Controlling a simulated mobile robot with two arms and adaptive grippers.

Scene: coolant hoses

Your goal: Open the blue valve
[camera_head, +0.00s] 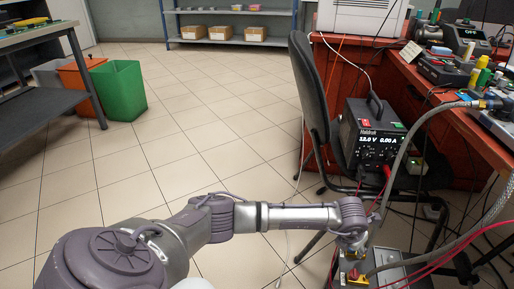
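I cannot clearly make out a blue valve in the head view. Grey hoses (428,118) run from the bench down to a grey metal box (392,272) at the bottom right. On the box is a small red and yellow part (354,277), partly cut by the view and the arm. My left arm reaches across the bottom, and its gripper (351,248) points down just above the box, close to the red and yellow part. Its fingers are too small and hidden to show their opening. My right gripper is not in view.
Red cables (452,252) cross the box area. A red-brown workbench (452,112) is at right. Green bin (119,91) stands far left; the tiled floor between is clear.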

